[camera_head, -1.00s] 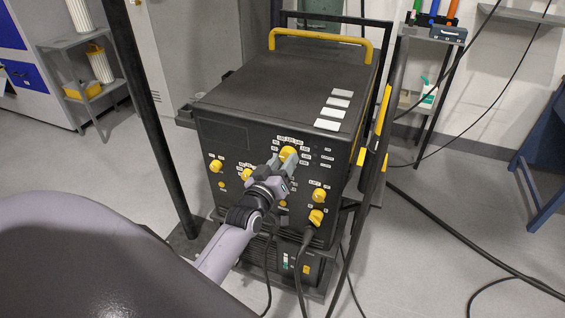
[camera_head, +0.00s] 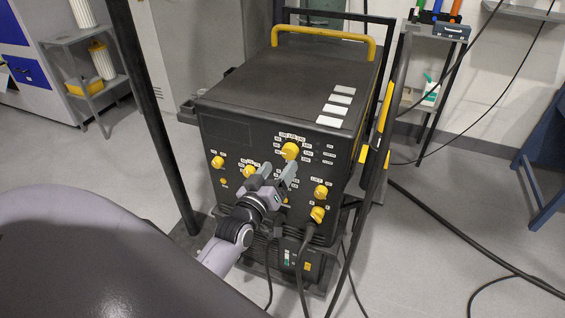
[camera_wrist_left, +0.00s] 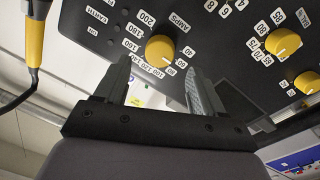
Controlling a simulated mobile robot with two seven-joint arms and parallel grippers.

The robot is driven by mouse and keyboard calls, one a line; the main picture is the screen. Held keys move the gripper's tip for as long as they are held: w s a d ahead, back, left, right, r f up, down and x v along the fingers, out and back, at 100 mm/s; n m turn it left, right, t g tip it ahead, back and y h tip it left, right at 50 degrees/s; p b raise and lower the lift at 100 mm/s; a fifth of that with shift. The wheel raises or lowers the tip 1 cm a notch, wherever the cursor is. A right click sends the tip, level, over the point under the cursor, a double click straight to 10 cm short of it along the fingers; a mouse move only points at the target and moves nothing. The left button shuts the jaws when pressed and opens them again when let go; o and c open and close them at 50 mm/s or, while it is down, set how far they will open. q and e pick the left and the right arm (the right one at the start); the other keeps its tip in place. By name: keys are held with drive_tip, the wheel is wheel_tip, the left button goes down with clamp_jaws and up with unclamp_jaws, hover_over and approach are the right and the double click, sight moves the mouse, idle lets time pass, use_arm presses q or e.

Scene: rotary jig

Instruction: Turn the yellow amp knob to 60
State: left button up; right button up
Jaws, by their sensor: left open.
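The yellow amp knob (camera_head: 290,151) is at the upper middle of the black machine's front panel. In the left wrist view the knob (camera_wrist_left: 160,48) sits beside the AMPS label, ringed by white number tags. A light mark shows at its lower right edge; I cannot tell surely which number it points to. My left gripper (camera_head: 277,173) is open and empty, just below the knob and apart from it. In the left wrist view its two fingers (camera_wrist_left: 160,80) stand apart, with the knob beyond the gap between them. My right gripper is not in view.
Other yellow knobs (camera_head: 218,162) (camera_head: 320,191) sit on the same panel (camera_head: 225,140).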

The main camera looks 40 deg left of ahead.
use_arm(q)
drive_tip(key=shift+s+d, duration=0.15)
drive_tip(key=shift+s, duration=0.55)
drive_tip(key=shift+s+d, duration=0.1)
drive_tip(key=shift+s, duration=0.6)
drive_tip(key=s+d+f+m+g+h, duration=0.2)
drive_tip(key=s+d+f+m+g, duration=0.2)
drive_tip(key=s, duration=0.5)
drive_tip(key=s+d+f+m+g+h, duration=0.3)
drive_tip(key=s+d+f+m, duration=0.2)
drive_tip(key=s+d+f, duration=0.4)
wheel_tip(320, 180, down, 2)
drive_tip(key=shift+s+f+g, duration=0.1)
drive_tip(key=shift+s+g, duration=0.05)
drive_tip(key=shift+g, duration=0.25)
drive_tip(key=shift+d, duration=0.1)
drive_tip(key=shift+c, duration=0.3)
